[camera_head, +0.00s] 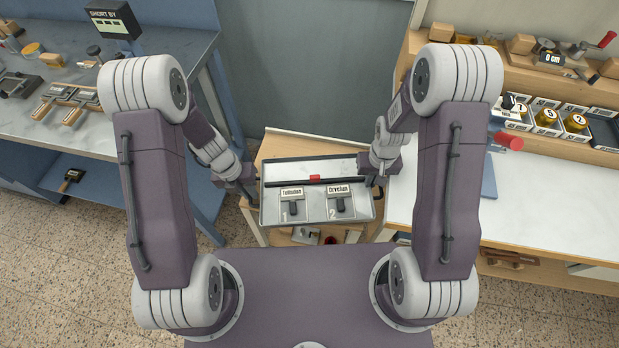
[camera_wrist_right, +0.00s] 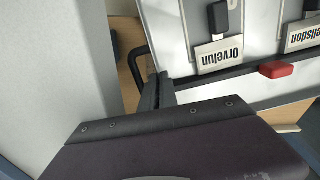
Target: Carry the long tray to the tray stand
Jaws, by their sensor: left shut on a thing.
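The long tray (camera_head: 320,216) is a shallow grey tray with dark edges, roughly level in front of me. It holds two dark-handled tools with cards reading "Tellisdon" (camera_head: 291,192) and "Orvelun" (camera_head: 339,189); a red block (camera_head: 314,179) sits on its dark divider. My left gripper (camera_head: 248,188) is shut on the tray's left end. My right gripper (camera_head: 372,181) is at its right end. In the right wrist view, its narrow fingers (camera_wrist_right: 159,92) meet the dark loop handle (camera_wrist_right: 136,63); their grip on it is unclear. Wooden furniture (camera_head: 290,146) shows beneath the tray; which piece is the stand is unclear.
A blue-grey workbench (camera_head: 60,125) with tools stands at left, with a "SHORT BY" display (camera_head: 113,18). A white-topped bench (camera_head: 545,205) with a wooden shelf and labelled bins (camera_head: 547,117) stands at right. A grey panel (camera_head: 310,70) closes off the back.

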